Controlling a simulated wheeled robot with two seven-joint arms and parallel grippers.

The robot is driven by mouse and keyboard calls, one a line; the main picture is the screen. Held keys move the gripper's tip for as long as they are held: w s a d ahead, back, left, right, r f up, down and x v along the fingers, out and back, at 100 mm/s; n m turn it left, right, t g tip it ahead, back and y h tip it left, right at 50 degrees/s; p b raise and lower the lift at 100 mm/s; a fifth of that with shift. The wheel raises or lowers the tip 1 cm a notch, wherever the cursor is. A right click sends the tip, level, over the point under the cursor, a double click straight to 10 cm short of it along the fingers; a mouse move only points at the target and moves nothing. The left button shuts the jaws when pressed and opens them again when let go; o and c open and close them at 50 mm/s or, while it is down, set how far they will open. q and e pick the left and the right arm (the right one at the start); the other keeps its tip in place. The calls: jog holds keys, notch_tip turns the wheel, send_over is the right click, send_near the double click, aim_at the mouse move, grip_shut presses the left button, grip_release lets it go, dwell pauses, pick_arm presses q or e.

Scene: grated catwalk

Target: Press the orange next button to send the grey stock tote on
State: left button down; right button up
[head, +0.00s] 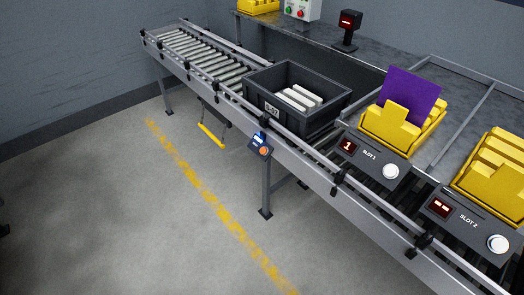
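The orange button (264,151) is on a small dark box fixed to the near side rail of the roller conveyor, with a blue-lit part (259,138) above it. The dark grey tote (319,121) sits on the conveyor just behind and right of that box. A white label on its front seems to read S-07, and several pale bars lie inside it. Neither of my grippers shows in the head view.
Empty rollers (190,50) run to the far left. Yellow holders (387,135) stand at right behind SLOT 1 and SLOT 2 panels (372,157) with white buttons; one holds a purple sheet (409,96). A yellow bar (211,135) hangs below the conveyor. The floor in front is clear.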

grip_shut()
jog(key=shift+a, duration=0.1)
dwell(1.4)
